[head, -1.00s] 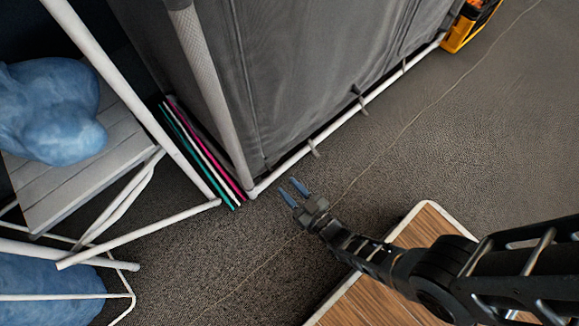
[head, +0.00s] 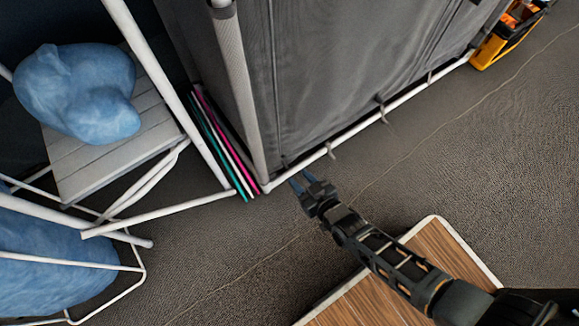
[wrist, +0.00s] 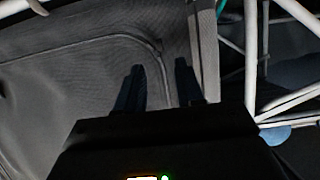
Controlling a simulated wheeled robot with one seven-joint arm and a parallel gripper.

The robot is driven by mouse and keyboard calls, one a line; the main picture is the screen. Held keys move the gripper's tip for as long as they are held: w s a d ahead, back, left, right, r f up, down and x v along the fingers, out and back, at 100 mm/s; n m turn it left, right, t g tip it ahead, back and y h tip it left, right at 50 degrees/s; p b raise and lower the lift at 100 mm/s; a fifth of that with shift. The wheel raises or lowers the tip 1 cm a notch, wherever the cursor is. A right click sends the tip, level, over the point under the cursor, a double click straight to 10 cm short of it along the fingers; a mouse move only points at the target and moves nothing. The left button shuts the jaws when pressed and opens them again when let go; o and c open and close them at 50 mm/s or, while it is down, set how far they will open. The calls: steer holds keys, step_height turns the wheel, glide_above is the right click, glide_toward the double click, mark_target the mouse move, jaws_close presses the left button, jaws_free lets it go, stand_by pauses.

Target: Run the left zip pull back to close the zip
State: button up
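A grey fabric panel (head: 340,70) hangs on a white tube frame. A dark seam, which looks like the zip line (head: 274,80), runs down near its left edge. In the wrist view the fabric (wrist: 70,75) fills the left side, and the curved seam (wrist: 150,42) bends down near the fingers. I cannot make out a zip pull in either view. My gripper (head: 297,185) is at the panel's lower left corner, by the bottom tube. In the wrist view its two blue-black fingers (wrist: 159,68) are apart, with only fabric showing between them.
A slatted stool (head: 90,165) with a blue bundle (head: 80,95) stands at the left. Coloured flat items (head: 225,150) lean beside the frame's corner post (head: 238,90). A wood-topped table (head: 430,255) is at lower right, and a yellow crate (head: 495,45) at upper right.

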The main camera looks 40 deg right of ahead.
mark_target(286, 165)
steer(key=b+x, duration=0.2)
steer(key=x, duration=0.3)
steer(key=shift+w+f, duration=0.1)
steer(key=shift+f, duration=0.1)
steer(key=shift+w+f+b, duration=0.1)
steer(key=shift+w+b, duration=0.25)
steer(key=shift+w, duration=0.3)
steer(key=shift+c, duration=0.4)
jaws_close()
